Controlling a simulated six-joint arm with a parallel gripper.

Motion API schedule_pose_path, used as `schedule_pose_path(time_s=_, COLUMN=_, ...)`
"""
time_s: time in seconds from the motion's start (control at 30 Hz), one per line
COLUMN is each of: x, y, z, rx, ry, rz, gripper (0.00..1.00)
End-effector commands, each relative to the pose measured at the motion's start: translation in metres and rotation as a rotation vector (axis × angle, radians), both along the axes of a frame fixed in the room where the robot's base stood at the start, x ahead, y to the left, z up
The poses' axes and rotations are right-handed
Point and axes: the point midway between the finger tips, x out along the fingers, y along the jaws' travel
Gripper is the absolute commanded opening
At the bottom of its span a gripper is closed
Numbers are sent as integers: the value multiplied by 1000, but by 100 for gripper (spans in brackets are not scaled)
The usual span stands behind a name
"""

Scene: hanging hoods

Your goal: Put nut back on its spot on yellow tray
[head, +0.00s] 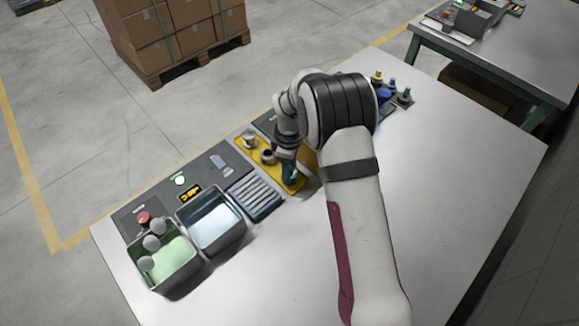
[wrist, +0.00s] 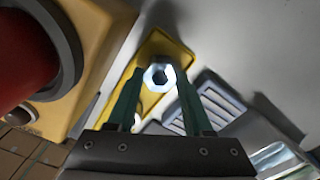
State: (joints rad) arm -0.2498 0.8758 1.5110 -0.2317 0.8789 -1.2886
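The nut (wrist: 158,77) is a pale hexagonal ring with a dark hole, between my gripper's fingertips in the wrist view. Both fingers of my gripper (wrist: 159,80) appear to touch its sides. The yellow tray (wrist: 155,48) lies beyond the nut; whether the nut touches it I cannot tell. The nut cannot be made out there.
Left of the yellow tray are a slatted holder (head: 256,196), a blue-lined bin (head: 215,228) and a green-lined bin (head: 165,268) with pale balls. A large red round part (wrist: 25,55) is close to the wrist camera. The table's right front is clear.

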Motion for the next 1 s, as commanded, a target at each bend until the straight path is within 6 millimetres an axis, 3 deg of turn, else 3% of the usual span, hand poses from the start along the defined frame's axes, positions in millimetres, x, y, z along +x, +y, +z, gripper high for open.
schedule_pose_path(time_s=0.03, x=0, y=0, z=0, rx=0, ry=-1, rz=0, gripper=62)
schedule_pose_path(time_s=0.17, x=0, y=0, z=0, rx=0, ry=0, rz=0, gripper=84)
schedule_pose_path(time_s=0.43, x=0, y=0, z=1, rx=0, ry=0, rz=0, gripper=84)
schedule_pose_path(time_s=0.53, x=1, y=0, z=10, rx=0, ry=-2, rz=0, gripper=84)
schedule_pose_path(time_s=0.67, x=1, y=0, z=38, rx=1, ry=-5, rz=0, gripper=84)
schedule_pose_path(time_s=1.0, x=1, y=0, z=133, rx=1, ry=-4, rz=0, gripper=84)
